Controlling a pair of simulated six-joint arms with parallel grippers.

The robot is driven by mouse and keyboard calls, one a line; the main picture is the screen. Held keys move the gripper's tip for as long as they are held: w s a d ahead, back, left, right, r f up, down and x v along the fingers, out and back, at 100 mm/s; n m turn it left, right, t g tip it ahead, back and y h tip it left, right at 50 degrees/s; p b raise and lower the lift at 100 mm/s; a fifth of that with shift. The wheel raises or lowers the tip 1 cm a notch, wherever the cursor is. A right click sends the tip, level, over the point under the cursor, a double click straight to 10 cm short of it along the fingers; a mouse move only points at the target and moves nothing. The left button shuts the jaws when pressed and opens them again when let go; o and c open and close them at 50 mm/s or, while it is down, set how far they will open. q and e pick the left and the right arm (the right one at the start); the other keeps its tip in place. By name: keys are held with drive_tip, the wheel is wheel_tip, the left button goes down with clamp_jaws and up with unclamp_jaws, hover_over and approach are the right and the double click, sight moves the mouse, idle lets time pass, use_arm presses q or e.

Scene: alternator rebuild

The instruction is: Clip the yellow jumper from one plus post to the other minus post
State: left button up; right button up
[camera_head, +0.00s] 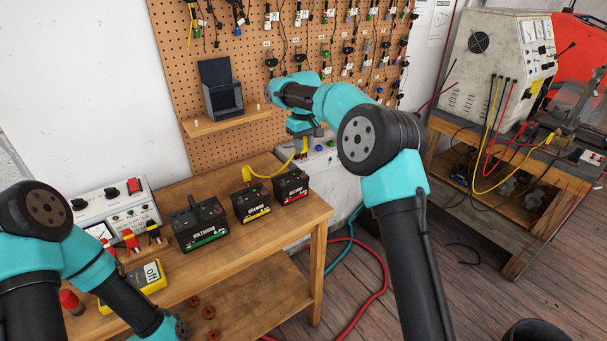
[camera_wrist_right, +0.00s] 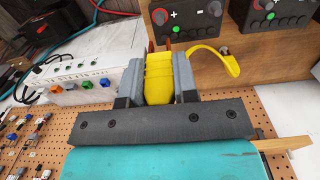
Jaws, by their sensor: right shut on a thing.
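My right gripper (camera_head: 301,146) is shut on a yellow clip of the jumper (camera_head: 300,153), held in the air beyond the red-labelled battery (camera_head: 291,187). The clip (camera_wrist_right: 159,78) sits between both jaws (camera_wrist_right: 158,85) in the right wrist view. My left gripper is out of view.
A green-labelled battery (camera_head: 199,224), a white control box (camera_head: 118,208) and a yellow meter (camera_head: 140,284) reading off share the wooden bench (camera_head: 240,244). A pegboard (camera_head: 205,160) with hanging leads and a shelf stands behind. A white strip box (camera_head: 318,160) is by the bench's right end.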

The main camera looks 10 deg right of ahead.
drive_tip(key=shift+f, duration=2.1)
drive_tip(key=shift+f, duration=1.15)
drive_tip(key=o, duration=0.8)
drive_tip(key=shift+r, duration=4.3)
